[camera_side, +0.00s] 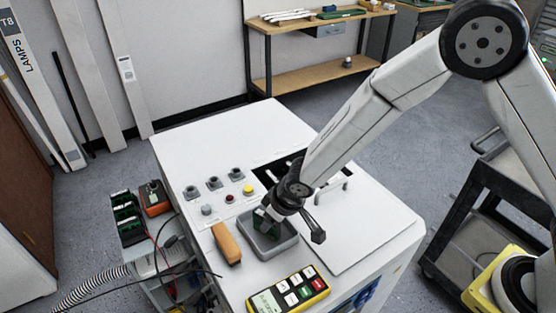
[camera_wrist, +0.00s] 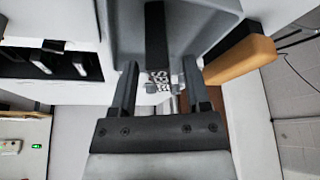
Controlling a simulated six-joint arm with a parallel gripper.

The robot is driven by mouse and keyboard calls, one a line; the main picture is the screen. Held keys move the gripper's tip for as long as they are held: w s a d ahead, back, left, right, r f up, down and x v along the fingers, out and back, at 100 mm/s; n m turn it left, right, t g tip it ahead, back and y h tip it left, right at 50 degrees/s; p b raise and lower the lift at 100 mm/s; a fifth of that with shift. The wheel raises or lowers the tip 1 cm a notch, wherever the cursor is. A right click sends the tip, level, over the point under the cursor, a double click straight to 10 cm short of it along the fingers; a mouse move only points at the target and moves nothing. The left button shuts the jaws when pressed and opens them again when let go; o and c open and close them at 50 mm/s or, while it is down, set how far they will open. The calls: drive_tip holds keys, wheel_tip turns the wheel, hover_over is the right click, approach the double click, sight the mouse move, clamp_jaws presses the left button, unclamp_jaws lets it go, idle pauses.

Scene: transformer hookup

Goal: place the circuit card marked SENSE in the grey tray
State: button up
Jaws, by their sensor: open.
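The grey tray (camera_side: 291,246) sits on the white cabinet top; part of it fills the top of the wrist view (camera_wrist: 205,22). A green circuit card (camera_side: 262,226) is in the tray, partly hidden by my gripper; its marking cannot be read. In the wrist view the card (camera_wrist: 156,45) shows as a dark edge-on strip with pale parts at its near end. My gripper (camera_side: 268,214) reaches down over the tray. In the wrist view its fingers (camera_wrist: 160,68) are open, one on each side of the card, with gaps visible.
An orange-brown handled object (camera_side: 226,243) lies just left of the tray. A yellow handheld meter (camera_side: 288,292) lies in front. Knobs and buttons (camera_side: 230,198) stand behind-left. Green cards in dark holders (camera_side: 126,218) and an orange meter (camera_side: 155,198) are at the left.

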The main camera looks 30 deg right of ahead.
drive_tip(key=shift+r, duration=0.2)
drive_tip(key=v, duration=1.2)
drive_tip(key=shift+s, duration=0.1)
idle(0.6)
drive_tip(key=s+d+m, duration=0.1)
drive_tip(key=s+d, duration=0.2)
drive_tip(key=d, duration=0.3)
drive_tip(key=s+d+m+g+h, duration=0.1)
drive_tip(key=s+d+m, duration=0.1)
drive_tip(key=s+d, duration=0.2)
drive_tip(key=s+d+m, duration=0.1)
drive_tip(key=s+d, duration=0.3)
drive_tip(key=d, duration=0.6)
drive_tip(key=shift+d+f+m+h, duration=0.2)
drive_tip(key=shift+f+m+h, duration=0.05)
drive_tip(key=shift+m+h, duration=0.15)
drive_tip(key=shift+w, duration=0.1)
